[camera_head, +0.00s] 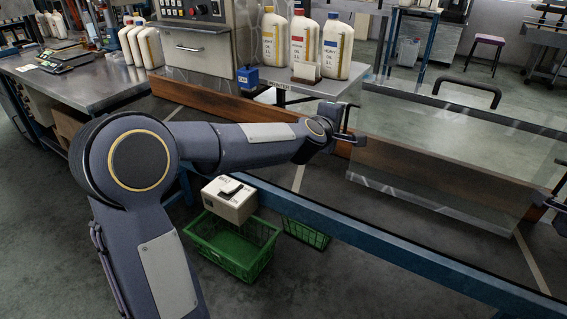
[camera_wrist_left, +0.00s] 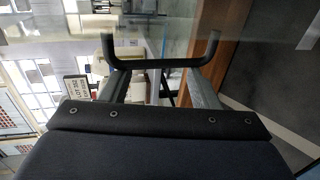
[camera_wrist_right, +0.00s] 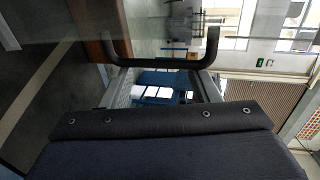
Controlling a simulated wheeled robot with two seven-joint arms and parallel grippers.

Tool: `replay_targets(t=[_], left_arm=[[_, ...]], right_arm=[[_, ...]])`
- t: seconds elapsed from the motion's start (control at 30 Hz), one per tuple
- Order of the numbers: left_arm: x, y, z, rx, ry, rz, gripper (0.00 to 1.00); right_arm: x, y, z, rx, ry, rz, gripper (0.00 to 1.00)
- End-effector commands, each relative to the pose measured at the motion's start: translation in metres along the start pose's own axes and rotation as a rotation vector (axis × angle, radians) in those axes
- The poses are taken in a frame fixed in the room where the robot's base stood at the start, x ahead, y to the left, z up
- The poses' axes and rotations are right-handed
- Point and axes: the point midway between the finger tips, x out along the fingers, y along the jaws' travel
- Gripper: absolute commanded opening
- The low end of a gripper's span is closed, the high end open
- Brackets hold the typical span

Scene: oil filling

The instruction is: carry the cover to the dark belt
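The cover (camera_head: 440,145) is a clear, see-through box-like panel at the right of the head view, over the dark belt (camera_head: 330,195). I cannot tell whether its lower edge touches the belt. My left gripper (camera_head: 350,138) is at the black handle on its left side; in the left wrist view the handle (camera_wrist_left: 160,63) crosses the tips of the spread fingers. My right gripper (camera_head: 548,203) is at the cover's right side, partly cut off by the frame; the right wrist view shows a black handle (camera_wrist_right: 160,62) across its spread fingers. No grip on either handle is visible.
A wooden rail (camera_head: 400,158) runs behind and a blue beam (camera_head: 400,250) along the front of the belt. Oil bottles (camera_head: 303,42) stand on a table behind. A green crate (camera_head: 235,262) and a pale box (camera_head: 229,200) are below, in front of the beam.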

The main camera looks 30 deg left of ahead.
Motion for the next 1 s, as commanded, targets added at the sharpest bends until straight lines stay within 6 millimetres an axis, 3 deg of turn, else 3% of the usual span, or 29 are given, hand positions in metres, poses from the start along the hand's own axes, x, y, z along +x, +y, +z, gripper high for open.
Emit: replay_targets(t=[0.03, 0.37, 0.9, 1.0], left_arm=[[-0.001, 0.0, 0.017, -0.001, -0.038, -0.005, 0.55], [0.002, -0.012, 0.017, -0.001, -0.038, -0.005, 0.55], [0.012, -0.053, 0.017, -0.001, -0.038, -0.005, 0.55], [0.011, -0.048, 0.016, -0.001, -0.038, -0.007, 0.55]], right_arm=[[-0.001, 0.001, 0.016, 0.0, -0.035, 0.006, 0.55], [0.002, 0.013, 0.016, 0.0, -0.035, 0.006, 0.55], [0.012, 0.053, 0.017, 0.0, -0.035, 0.006, 0.55], [0.011, 0.048, 0.016, 0.0, -0.035, 0.008, 0.55]])
